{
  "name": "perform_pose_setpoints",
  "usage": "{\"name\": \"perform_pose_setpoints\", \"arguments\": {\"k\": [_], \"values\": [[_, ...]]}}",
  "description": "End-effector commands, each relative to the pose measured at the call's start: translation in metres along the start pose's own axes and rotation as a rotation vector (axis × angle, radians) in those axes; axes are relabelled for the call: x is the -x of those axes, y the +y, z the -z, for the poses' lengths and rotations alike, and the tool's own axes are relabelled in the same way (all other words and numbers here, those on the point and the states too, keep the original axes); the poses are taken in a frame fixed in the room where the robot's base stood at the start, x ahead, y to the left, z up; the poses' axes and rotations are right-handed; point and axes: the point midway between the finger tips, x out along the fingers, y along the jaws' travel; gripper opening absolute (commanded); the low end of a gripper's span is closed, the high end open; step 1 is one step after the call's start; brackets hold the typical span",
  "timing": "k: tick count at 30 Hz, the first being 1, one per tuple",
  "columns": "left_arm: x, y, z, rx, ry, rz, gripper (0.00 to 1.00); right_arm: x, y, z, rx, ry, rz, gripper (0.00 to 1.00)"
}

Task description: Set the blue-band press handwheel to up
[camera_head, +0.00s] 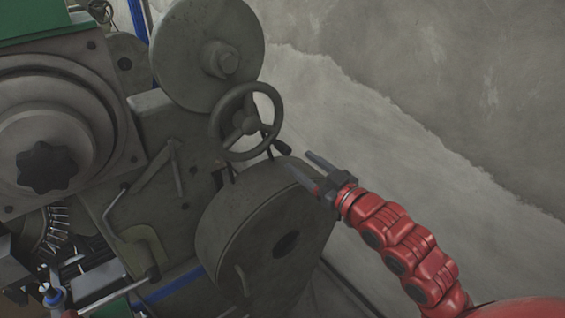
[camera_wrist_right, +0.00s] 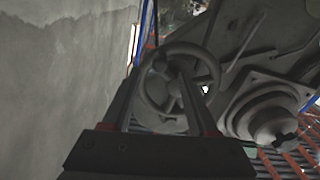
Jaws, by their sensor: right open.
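The handwheel (camera_head: 246,121) is a dark grey spoked wheel with a hub and a small dark handle (camera_head: 282,147) at its lower right in the head view. It is mounted on the grey press, which has a blue band (camera_head: 172,287) low on its body. My right gripper (camera_head: 304,165) is open and empty, to the lower right of the wheel and apart from it. In the right wrist view the handwheel (camera_wrist_right: 178,80) shows beyond and between the two open fingers (camera_wrist_right: 158,97). My left gripper is not in view.
A large round disc (camera_head: 208,50) stands above the wheel and a round drum housing (camera_head: 262,235) below it. A big flange with a dark star knob (camera_head: 47,167) is at the left. A bare concrete wall (camera_head: 430,90) is at the right, with free room before it.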

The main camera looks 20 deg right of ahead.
Motion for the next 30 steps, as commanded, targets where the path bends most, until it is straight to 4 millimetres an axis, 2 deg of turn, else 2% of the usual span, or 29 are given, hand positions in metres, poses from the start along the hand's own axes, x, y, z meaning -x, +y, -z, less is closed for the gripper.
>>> {"name": "perform_pose_setpoints", "arguments": {"k": [3,6,15,28,30], "values": [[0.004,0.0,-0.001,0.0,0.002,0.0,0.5,-0.024,-0.003,0.002,-0.001,0.003,0.007,0.59],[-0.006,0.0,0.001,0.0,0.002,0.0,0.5,-0.04,-0.001,0.006,-0.007,0.001,0.005,0.59],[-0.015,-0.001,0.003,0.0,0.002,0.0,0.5,-0.075,-0.001,0.004,-0.004,0.001,0.004,0.59],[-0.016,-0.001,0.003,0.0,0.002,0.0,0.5,-0.082,0.0,0.002,-0.003,0.001,0.001,0.59],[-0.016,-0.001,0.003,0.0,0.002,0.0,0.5,-0.082,0.0,0.002,-0.003,0.001,0.001,0.47]]}}
